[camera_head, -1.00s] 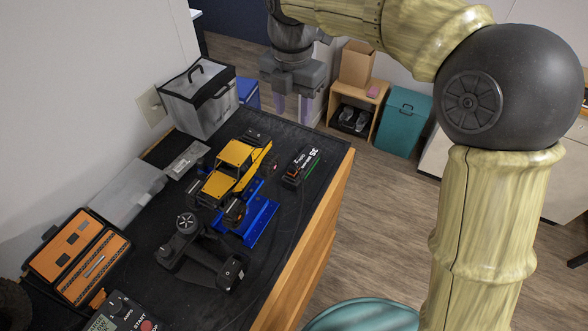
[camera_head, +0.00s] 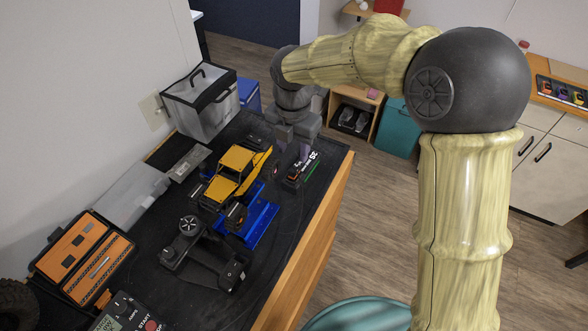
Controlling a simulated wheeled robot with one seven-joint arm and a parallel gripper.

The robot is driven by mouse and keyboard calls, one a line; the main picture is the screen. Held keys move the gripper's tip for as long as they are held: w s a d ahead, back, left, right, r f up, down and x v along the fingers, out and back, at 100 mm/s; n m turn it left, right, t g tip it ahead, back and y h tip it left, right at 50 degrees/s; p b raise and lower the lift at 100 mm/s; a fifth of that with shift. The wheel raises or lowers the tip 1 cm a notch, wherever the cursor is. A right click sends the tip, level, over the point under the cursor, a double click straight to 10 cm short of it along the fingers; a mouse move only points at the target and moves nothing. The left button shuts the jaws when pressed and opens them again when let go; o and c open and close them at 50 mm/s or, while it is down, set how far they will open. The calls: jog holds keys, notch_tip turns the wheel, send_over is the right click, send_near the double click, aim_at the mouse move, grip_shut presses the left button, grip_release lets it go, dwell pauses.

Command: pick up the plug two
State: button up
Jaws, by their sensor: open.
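I cannot make out a part that is clearly plug two at this size. A black battery pack (camera_head: 301,167) with white lettering and a green edge lies on the dark mat, to the right of the yellow crawler (camera_head: 237,168). My gripper (camera_head: 293,147) is over the far end of the battery, with its fingers pointing down and apart. The fingers hide part of the battery. I see nothing held between them, and cannot tell whether they touch the pack.
The crawler rests on a blue stand (camera_head: 258,219). A black controller (camera_head: 204,256), an orange tool case (camera_head: 85,257) and a charger (camera_head: 125,314) lie nearer. A clear-sided bag (camera_head: 203,103) stands at the back left. The mat's right strip is mostly free.

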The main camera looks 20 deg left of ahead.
aim_at(294, 168)
jog(key=shift+f, duration=0.95)
jog(key=shift+d+f+p, duration=0.1)
jog(key=shift+f+p, duration=1.15)
jog(key=shift+f, duration=1.35)
grip_shut()
